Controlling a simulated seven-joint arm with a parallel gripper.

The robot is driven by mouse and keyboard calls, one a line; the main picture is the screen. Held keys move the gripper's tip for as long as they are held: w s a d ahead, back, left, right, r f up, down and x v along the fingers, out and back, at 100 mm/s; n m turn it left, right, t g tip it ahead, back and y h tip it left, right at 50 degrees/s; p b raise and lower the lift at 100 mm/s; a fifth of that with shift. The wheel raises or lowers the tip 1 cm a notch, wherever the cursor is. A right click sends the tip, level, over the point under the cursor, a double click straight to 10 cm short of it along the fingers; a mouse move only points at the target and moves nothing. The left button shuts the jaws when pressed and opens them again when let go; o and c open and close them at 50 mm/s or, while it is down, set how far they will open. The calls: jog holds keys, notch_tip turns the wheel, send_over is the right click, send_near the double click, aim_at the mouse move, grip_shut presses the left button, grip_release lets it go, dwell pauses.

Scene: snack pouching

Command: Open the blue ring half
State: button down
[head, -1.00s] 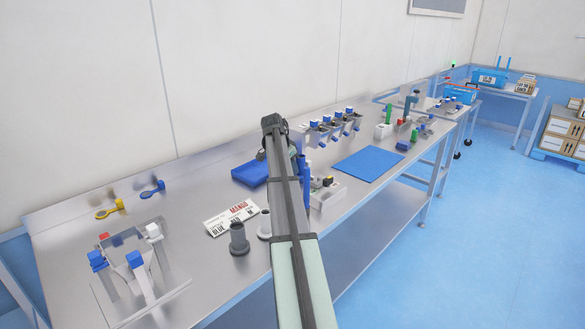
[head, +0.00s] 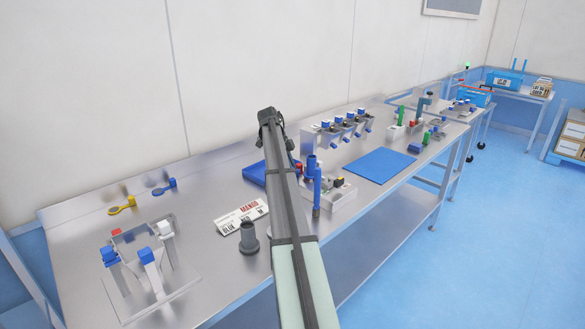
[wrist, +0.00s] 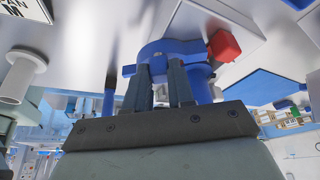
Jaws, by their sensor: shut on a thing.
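The blue ring half (wrist: 170,50) shows in the wrist view as a curved blue band, with a red block (wrist: 223,46) at its right end. My gripper (wrist: 163,82) reaches up to it, its two grey fingers closed on the blue ring half from below. In the head view my arm hides the gripper and most of the ring; blue uprights (head: 317,190) and a small red part (head: 299,168) show just right of the arm. How far the ring is open cannot be told.
A blue mat (head: 380,165) lies right of the fixture, and a dark grey flanged cylinder (head: 249,240) stands left of the arm. A label card (head: 241,217) lies behind it. A clear-sided stand with blue-topped posts (head: 150,258) is at the front left.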

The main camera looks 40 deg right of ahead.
jog(key=shift+w+m, duration=0.4)
jog(key=shift+m, duration=0.4)
jog(key=shift+y, duration=0.3)
jog(key=c, duration=1)
grip_release()
jog(key=shift+o, duration=0.2)
jog(key=w+a+r, duration=0.2)
jog(key=w, duration=0.4)
jog(key=w+a+r, duration=0.2)
jog(key=w+a, duration=0.1)
jog(key=w, duration=0.3)
jog(key=shift+w+a+r, duration=0.3)
jog(key=shift+w+a, duration=0.05)
jog(key=shift+w, duration=0.05)
